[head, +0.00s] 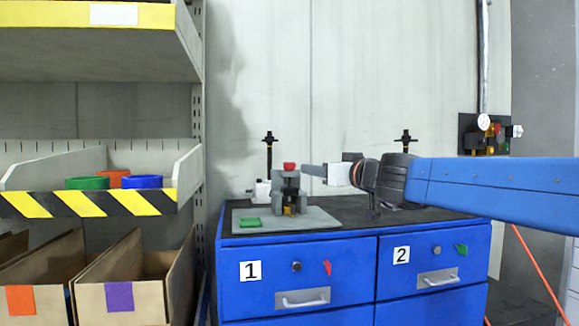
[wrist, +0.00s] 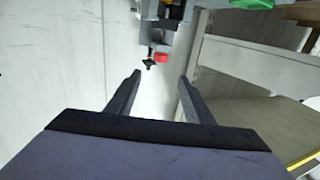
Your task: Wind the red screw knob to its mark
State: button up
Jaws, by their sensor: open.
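The red screw knob (head: 289,165) sits on top of a grey jack (head: 287,185), which stands on a grey board (head: 322,217) on the blue cabinet. My gripper (head: 308,170) reaches in from the right, its fingers level and close to the knob in the head view. In the wrist view the fingers of my gripper (wrist: 159,78) are apart with nothing between them. The red knob (wrist: 161,57) shows just beyond the gap between the tips there, apart from both. I cannot make out the mark.
A green block (head: 250,223) lies on the board's front left. Two black posts (head: 268,150) (head: 405,141) stand at the back of the cabinet (head: 330,250). A shelf (head: 198,90) with bins stands at the left. The dark top right of the board is mostly clear.

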aim_at(292, 165)
jog(key=x, duration=1.7)
jog(key=shift+w, duration=0.25)
jog(key=shift+c, duration=0.5)
jog(key=c, duration=0.9)
